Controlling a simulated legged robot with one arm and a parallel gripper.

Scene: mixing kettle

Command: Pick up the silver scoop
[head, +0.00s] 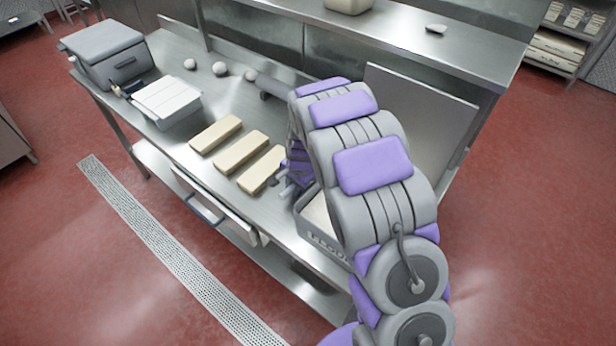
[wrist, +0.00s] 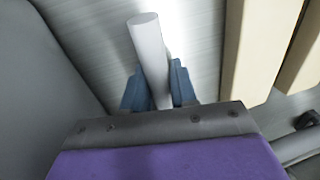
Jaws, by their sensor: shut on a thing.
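My gripper (wrist: 158,88) has its blue fingers on both sides of a pale grey rounded bar, which looks like the handle of the silver scoop (wrist: 148,45). The gripper is shut on it. The bar's end points away from the gripper, above the steel surface. In the head view, my gripper (head: 285,187) is low at the counter, between the dough blocks and the flour bin, partly hidden by my arm. I cannot make out the scoop's bowl in either view.
Several pale dough blocks (head: 240,152) lie left of my gripper. The flour bin (head: 318,236) stands close on its right, partly behind my arm. A white-lidded container (head: 168,100) and a grey box (head: 105,52) stand at the far left. A shelf (head: 400,28) runs above the counter's back.

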